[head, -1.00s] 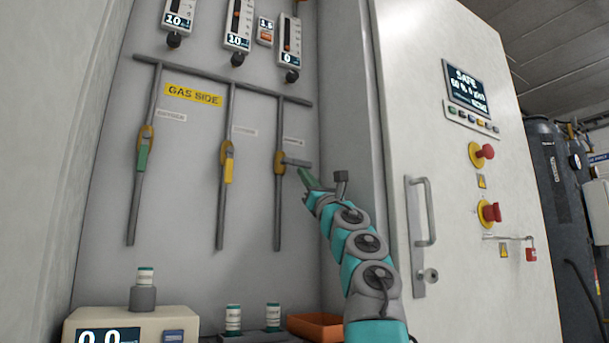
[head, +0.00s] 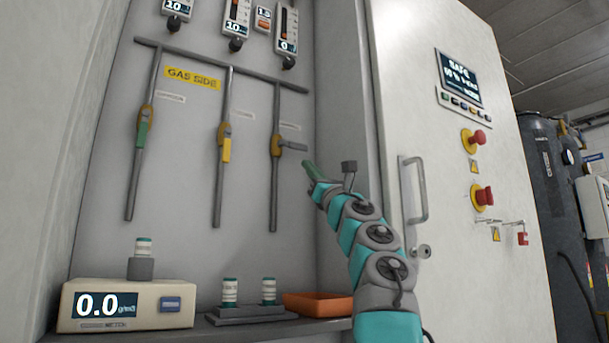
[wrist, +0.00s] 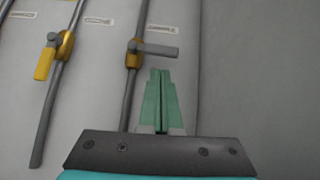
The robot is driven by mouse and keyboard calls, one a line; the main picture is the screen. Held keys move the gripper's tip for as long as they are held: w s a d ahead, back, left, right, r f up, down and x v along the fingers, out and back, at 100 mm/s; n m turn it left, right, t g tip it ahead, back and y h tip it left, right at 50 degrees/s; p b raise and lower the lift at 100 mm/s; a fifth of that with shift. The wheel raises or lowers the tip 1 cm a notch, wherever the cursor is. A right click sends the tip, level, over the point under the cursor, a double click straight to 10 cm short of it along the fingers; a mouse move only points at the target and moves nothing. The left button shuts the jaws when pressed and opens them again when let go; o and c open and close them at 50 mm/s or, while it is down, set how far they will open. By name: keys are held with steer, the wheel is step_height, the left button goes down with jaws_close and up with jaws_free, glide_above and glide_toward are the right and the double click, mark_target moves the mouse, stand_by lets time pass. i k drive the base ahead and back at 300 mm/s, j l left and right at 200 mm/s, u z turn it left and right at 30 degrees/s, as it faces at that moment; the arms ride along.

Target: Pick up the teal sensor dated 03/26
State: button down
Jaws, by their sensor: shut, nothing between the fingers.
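Three small white cylinders with teal bands stand low in the head view. One sensor (head: 143,247) sits upright in the grey socket on top of the meter. A second sensor (head: 230,291) and a third sensor (head: 268,290) stand upright in a dark rack (head: 252,315) to its right. Their dates are too small to read. My gripper (head: 308,164) is shut and empty, well above and right of the rack, apart from all sensors. In the wrist view, its green fingers (wrist: 160,73) are together below the right valve; no sensor shows there.
The meter (head: 125,304) reads 0.0. An orange tray (head: 318,304) lies right of the rack. Above are three pipes with valves; the right valve's grey handle (head: 292,146) is horizontal, near my fingers. A cabinet door (head: 430,140) bounds the right side.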

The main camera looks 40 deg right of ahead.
mark_target(143, 246)
steer(key=k+j, duration=0.15)
steer(key=k, duration=0.35)
steer(key=k+j, duration=0.15)
steer(key=k, duration=0.35)
